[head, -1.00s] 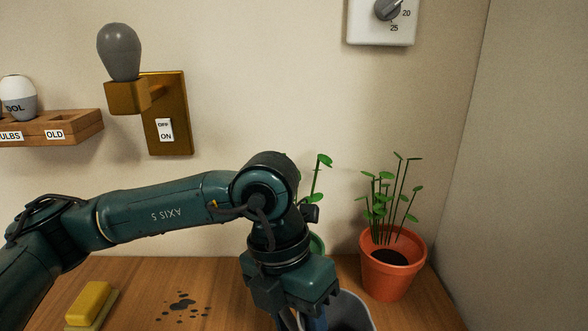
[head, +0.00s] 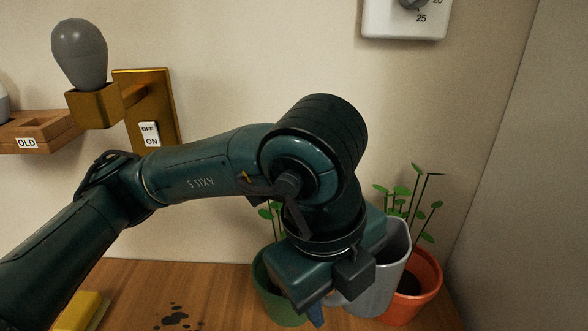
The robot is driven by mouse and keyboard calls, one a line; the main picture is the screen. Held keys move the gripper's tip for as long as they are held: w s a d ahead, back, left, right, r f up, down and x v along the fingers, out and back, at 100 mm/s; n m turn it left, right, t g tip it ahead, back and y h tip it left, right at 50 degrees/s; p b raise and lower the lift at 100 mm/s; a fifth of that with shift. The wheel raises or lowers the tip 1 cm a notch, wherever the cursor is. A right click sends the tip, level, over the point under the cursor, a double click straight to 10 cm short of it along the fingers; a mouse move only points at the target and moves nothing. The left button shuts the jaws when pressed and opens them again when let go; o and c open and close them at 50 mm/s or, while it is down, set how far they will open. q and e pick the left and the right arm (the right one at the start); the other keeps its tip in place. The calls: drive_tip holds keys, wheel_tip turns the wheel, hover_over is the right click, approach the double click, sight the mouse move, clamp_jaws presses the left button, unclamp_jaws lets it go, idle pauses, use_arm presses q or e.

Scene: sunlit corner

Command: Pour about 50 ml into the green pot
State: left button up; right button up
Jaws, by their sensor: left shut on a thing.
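The green pot (head: 276,308) stands on the wooden table, with green leaves showing just above it. My left arm and gripper cover much of it. My left gripper (head: 322,304) is shut on a grey jug (head: 392,262), right of the green pot and in front of the orange pot. The jug looks raised and tilted, but its spout and contents are hidden. A small blue part shows under the gripper; I cannot tell what it is. The fingertips are mostly hidden. My right gripper is not in view.
An orange pot (head: 427,283) with a leafy plant stands close behind the jug. Dark spots (head: 172,318) mark the table, and a yellow block (head: 78,308) lies at left. A brass switch plate with a grey bulb (head: 80,55) and a wall dial (head: 405,20) are above.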

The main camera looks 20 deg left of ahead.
use_arm(q)
drive_tip(key=shift+w+d+r+n, duration=0.1)
drive_tip(key=shift+w+r+n, duration=0.25)
drive_tip(key=shift+n, duration=0.35)
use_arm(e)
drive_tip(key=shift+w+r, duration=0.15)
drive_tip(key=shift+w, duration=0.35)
use_arm(q)
drive_tip(key=shift+r, duration=0.1)
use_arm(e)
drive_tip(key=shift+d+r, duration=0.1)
use_arm(q)
drive_tip(key=shift+a+r+g+p, duration=0.15)
drive_tip(key=shift+a+g+p, duration=0.15)
drive_tip(key=shift+p, duration=0.1)
drive_tip(key=w+a+r+n+g+h, duration=0.1)
drive_tip(key=a+r+g+h, duration=0.2)
drive_tip(key=h, duration=0.6)
drive_tip(key=shift+w+r+g+p, duration=0.3)
drive_tip(key=shift+w+r+g, duration=0.1)
drive_tip(key=shift+r+g, duration=0.55)
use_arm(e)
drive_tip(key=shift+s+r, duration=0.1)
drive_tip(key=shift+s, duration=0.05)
use_arm(q)
drive_tip(key=shift+r+g+h, duration=0.35)
drive_tip(key=shift+r+h, duration=0.15)
drive_tip(key=shift+h, duration=0.3)
drive_tip(key=shift+r, duration=0.15)
